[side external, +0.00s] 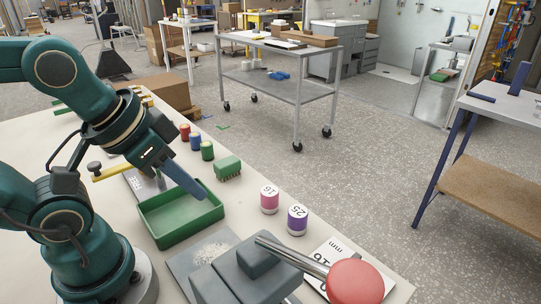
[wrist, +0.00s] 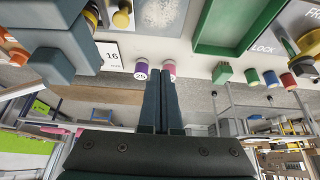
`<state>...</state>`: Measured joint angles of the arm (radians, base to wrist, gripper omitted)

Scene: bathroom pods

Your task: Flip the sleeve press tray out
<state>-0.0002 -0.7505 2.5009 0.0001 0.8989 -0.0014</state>
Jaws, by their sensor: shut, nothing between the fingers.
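A shallow green tray (side external: 157,235) sits on the pale bench in the side view; it also shows at the top of the wrist view (wrist: 204,48). A grey block-like press (side external: 232,280) with a metal lever and red knob (side external: 354,283) stands at the front; its grey body is at upper left in the wrist view (wrist: 62,63). Which part is the sleeve press tray is not clear. My gripper (side external: 202,194) has its long grey fingers shut and empty, pointing down over the green tray's far side. The fingers (wrist: 164,62) are together in the wrist view.
Pink (side external: 269,199) and purple (side external: 297,220) numbered cylinders stand right of the tray. A green brush-like block (side external: 228,167) and red, blue and green cylinders stand behind it. A yellow handle (side external: 112,172) lies by a FREE/LOCK plate to the left.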

